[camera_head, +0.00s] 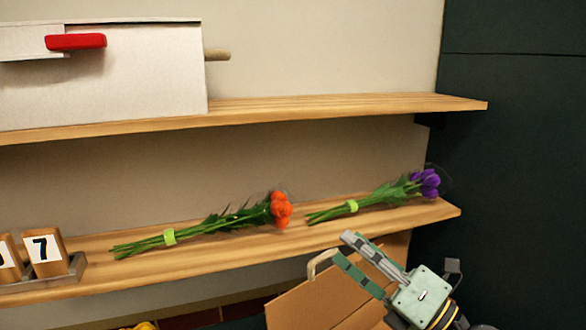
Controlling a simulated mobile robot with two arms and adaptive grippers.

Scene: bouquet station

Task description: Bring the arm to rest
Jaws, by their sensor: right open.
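My right gripper (352,259) is at the lower right, in front of the lower shelf. Its two fingers are apart, with nothing held between them. Orange flowers (207,227) with green stems and a light green band lie on the lower shelf. Purple flowers (383,195), also banded, lie on the same shelf to the right, above and behind the gripper in the picture. My left gripper does not show.
The lower wooden shelf (190,262) and upper wooden shelf (330,107) run along the wall. A white box with a red handle (76,42) stands on the upper shelf. Number blocks (45,254) sit at left. A cardboard box (310,300) is beneath the gripper.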

